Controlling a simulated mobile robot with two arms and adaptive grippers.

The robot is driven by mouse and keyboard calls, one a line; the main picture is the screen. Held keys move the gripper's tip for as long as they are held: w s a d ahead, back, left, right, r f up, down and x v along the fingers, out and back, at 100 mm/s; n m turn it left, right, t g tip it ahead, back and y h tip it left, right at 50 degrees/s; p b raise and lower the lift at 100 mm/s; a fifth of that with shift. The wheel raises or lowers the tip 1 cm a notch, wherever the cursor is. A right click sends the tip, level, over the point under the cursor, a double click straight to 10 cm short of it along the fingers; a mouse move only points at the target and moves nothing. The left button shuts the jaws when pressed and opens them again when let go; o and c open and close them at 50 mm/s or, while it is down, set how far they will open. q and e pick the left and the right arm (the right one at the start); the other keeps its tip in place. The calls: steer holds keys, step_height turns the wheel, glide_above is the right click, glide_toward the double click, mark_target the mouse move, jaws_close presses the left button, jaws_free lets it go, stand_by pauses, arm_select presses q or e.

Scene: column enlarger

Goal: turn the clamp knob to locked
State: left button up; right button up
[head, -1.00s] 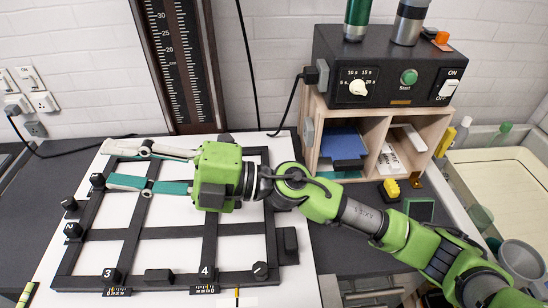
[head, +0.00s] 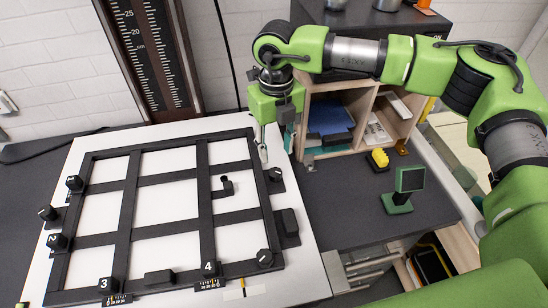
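The easel (head: 124,225) is a black grid frame on a white board. A round black knob with a white line (head: 264,258) sits at its lower right corner. Another small dark knob (head: 274,175) sits at its right edge, just below my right gripper. I cannot tell which of them is the clamp knob, and no locked mark is readable. My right gripper (head: 274,150) points down over the easel's upper right edge. Its pale and teal fingers are apart with nothing seen between them. I cannot tell if a finger touches the easel. My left gripper is not in view.
Numbered knobs 3 (head: 106,284) and 4 (head: 209,269) line the easel's front. A small black bracket (head: 224,187) lies in one cell. The ruled column (head: 146,50) stands behind.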

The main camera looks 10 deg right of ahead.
mark_target(275, 171)
steer(key=shift+f+b, duration=0.65)
steer(key=shift+f, duration=1.5)
steer(key=shift+a+f, duration=0.1)
steer(key=shift+f, duration=1.2)
steer(key=shift+f+b, duration=0.25)
steer(key=shift+b, duration=0.55)
steer(key=shift+c, duration=0.4)
